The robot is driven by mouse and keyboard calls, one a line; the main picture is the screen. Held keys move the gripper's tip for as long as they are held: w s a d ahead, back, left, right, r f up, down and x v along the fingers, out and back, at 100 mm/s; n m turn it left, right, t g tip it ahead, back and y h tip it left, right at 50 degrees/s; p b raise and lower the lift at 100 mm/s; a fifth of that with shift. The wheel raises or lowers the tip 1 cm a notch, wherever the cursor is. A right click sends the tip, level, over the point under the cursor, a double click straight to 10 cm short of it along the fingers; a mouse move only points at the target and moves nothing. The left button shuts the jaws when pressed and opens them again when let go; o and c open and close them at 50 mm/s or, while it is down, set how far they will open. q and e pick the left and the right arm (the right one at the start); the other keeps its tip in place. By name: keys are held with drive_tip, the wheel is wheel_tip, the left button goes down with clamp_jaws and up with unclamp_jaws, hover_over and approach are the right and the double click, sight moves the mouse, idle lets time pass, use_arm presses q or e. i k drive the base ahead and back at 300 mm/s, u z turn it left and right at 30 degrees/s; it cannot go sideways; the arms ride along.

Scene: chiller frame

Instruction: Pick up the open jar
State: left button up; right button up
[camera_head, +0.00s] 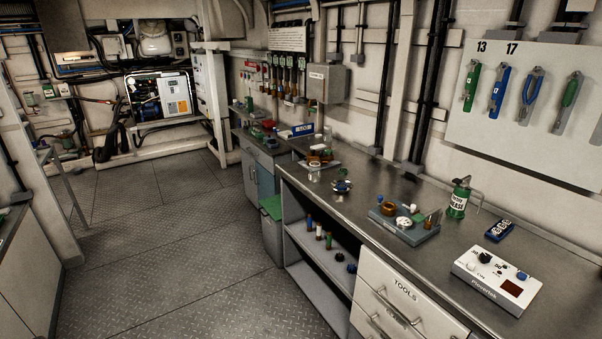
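A small clear jar (315,172) stands upright near the left front edge of the metal workbench (400,188). It looks like glass and seems to have no lid, but it is too small to be sure. Brown items lie close behind it on a light tray or mat. Neither of my grippers shows in the head view.
A shelf below holds several small bottles. A green-topped bin (271,207) stands beside the bench. The floor to the left is clear.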

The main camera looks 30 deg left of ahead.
sight(315, 167)
drive_tip(key=u, duration=0.65)
drive_tip(key=i, duration=0.6)
drive_tip(key=u, duration=0.65)
drive_tip(key=i, duration=0.85)
drive_tip(key=z, duration=0.9)
drive_tip(key=i, duration=0.65)
drive_tip(key=z, duration=0.75)
